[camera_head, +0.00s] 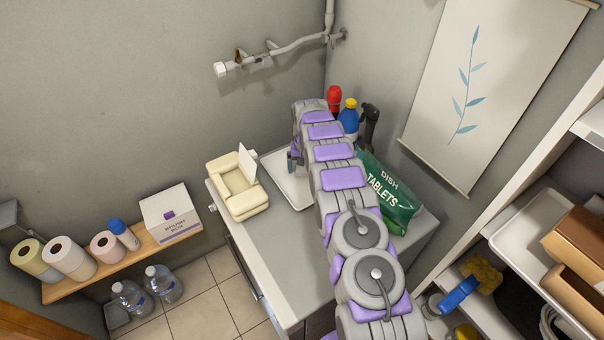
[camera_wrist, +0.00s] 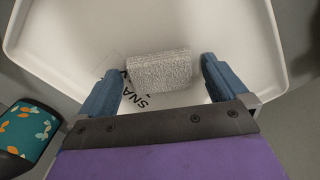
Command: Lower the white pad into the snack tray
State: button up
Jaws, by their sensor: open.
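The white pad (camera_wrist: 160,71) is a rough, speckled block in the wrist view. It appears to lie on the floor of the white snack tray (camera_wrist: 250,35), over black lettering that it partly covers. My gripper (camera_wrist: 161,78) is open, with one blue finger on each side of the pad; a gap shows at the right finger, and the left finger is close to the pad's edge. In the head view the snack tray (camera_head: 286,182) sits on the counter, partly hidden by my arm. My gripper shows only in part there, and the pad is hidden.
A green dish tablets bag (camera_head: 388,195) and several bottles (camera_head: 349,118) stand right and behind. A teal patterned item (camera_wrist: 28,132) is near my gripper.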

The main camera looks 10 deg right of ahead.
jog(key=shift+r, duration=0.1)
notch_tip(320, 180, up, 16)
jog(key=p, duration=0.2)
jog(key=s+r, duration=0.9)
jog(key=r, duration=0.2)
jog(key=s+r+g+b, duration=0.1)
jog(key=s+r, duration=0.2)
jog(key=s, duration=0.5)
jog(key=s+r, duration=0.3)
jog(key=s, duration=0.5)
jog(key=s+f, duration=0.2)
jog(key=s, duration=1.4)
jog(key=s+f+n+b, duration=0.1)
jog(key=s, duration=1.5)
jog(key=shift+f+g, duration=0.4)
jog(key=shift+c, duration=0.4)
